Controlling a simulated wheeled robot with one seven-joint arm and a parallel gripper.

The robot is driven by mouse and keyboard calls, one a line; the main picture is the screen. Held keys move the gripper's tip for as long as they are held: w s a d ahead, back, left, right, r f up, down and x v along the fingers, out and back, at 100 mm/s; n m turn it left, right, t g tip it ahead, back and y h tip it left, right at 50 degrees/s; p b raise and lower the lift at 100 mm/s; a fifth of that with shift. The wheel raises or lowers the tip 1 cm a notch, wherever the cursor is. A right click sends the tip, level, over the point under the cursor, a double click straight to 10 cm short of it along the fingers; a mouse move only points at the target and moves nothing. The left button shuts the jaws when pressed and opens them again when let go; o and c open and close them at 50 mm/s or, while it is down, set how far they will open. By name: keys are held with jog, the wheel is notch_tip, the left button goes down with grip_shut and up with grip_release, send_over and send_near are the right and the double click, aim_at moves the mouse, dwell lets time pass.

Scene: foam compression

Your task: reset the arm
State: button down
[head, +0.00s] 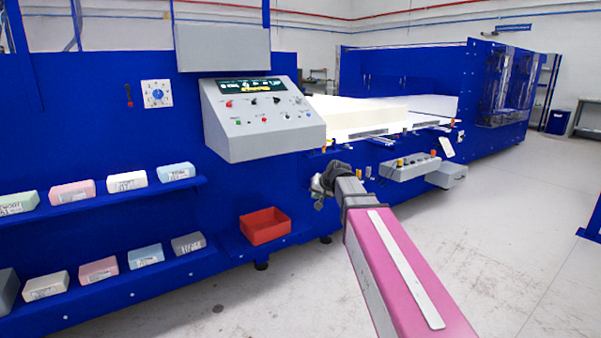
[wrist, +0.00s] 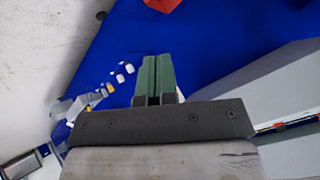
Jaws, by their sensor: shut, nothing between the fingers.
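My arm (head: 400,265), with a pink link, reaches forward from the lower right in the head view. My gripper (head: 322,188) is at its far end, in front of the blue machine, below and right of the control panel (head: 262,115). In the wrist view my gripper (wrist: 154,75) shows two green fingers pressed together with nothing between them. The fingertips are apart from the blue surface behind them.
A red bin (head: 265,226) sits on a low ledge left of my gripper. Foam blocks (head: 127,181) line two blue shelves at the left. The blue machine (head: 400,75) with a white bed stands behind. Grey floor (head: 510,240) is clear at the right.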

jog(key=s+d+f+g+h, duration=0.1)
jog(key=s+d+f, duration=0.3)
jog(key=s+f, duration=0.4)
jog(key=s+d+f+g+h, duration=0.2)
jog(key=s+d+f+g, duration=0.1)
jog(key=s+f, duration=0.5)
jog(key=s+d+f+g+h, duration=0.2)
jog(key=s+d+f, duration=0.4)
jog(key=s+f, duration=0.3)
jog(key=shift+f+g, duration=0.6)
jog(key=shift+f, duration=0.25)
jog(key=shift+s, duration=0.1)
